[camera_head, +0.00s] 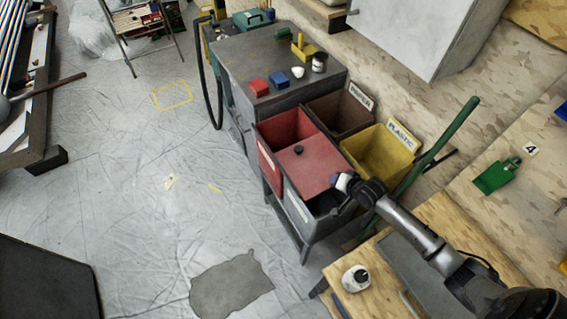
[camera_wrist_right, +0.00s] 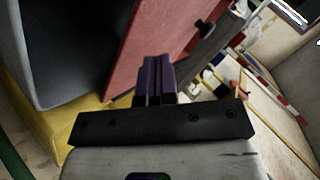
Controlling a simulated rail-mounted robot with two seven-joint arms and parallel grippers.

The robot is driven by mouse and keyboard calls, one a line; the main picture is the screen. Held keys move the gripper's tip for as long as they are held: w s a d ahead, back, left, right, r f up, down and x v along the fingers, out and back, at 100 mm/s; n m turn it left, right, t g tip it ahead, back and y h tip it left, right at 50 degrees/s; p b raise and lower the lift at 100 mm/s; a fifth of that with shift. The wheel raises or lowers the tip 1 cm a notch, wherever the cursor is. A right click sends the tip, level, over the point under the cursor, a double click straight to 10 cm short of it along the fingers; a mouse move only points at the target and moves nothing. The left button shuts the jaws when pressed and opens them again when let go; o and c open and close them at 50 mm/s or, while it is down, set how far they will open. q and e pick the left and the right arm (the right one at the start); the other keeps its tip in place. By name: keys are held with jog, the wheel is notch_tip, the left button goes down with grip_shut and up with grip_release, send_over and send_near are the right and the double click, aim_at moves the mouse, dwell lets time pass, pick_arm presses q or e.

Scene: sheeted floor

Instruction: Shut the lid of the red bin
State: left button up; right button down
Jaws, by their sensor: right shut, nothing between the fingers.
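The red bin (camera_head: 268,155) stands in a low rack with its opening partly uncovered. Its red lid (camera_head: 312,170), with a black knob (camera_head: 299,150), stands open on the side toward the dark grey bin; its exact tilt is hard to tell. In the right wrist view the lid (camera_wrist_right: 160,38) and its knob (camera_wrist_right: 205,26) show just beyond my fingers. My right gripper (camera_head: 338,182) is shut and empty at the lid's right edge, over the grey bin; it also shows in the wrist view (camera_wrist_right: 155,65). Whether it touches the lid is unclear. My left gripper is out of view.
A dark grey bin (camera_head: 300,212) stands right beside the red one. Brown (camera_head: 345,110) and yellow (camera_head: 385,150) bins stand behind. A grey cabinet (camera_head: 240,60) carries small blocks. A wooden bench (camera_head: 440,215) with a white jar (camera_head: 355,279) lies right. The floor at left is mostly clear.

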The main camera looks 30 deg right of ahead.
jog(key=w+r+m+t, duration=0.1)
jog(key=m, duration=0.1)
jog(key=w+r+m+t, duration=0.1)
jog(key=r+m, duration=0.1)
jog(key=m, duration=0.1)
jog(key=shift+w+r+t+y, duration=0.1)
jog(key=shift+w+t+y, duration=0.1)
jog(key=shift+t+y, duration=0.15)
jog(key=shift+r+m, duration=0.15)
jog(key=shift+m, duration=0.55)
jog(key=shift+w+f, duration=0.3)
jog(key=shift+w, duration=0.15)
jog(key=b, duration=0.3)
send_near(301, 152)
jog(key=x, duration=0.5)
jog(key=shift+f, duration=0.35)
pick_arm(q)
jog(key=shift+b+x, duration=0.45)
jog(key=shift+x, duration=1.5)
pick_arm(e)
jog(key=shift+w+a+f, duration=0.1)
jog(key=shift+w+f, duration=0.05)
jog(key=shift+w, duration=0.85)
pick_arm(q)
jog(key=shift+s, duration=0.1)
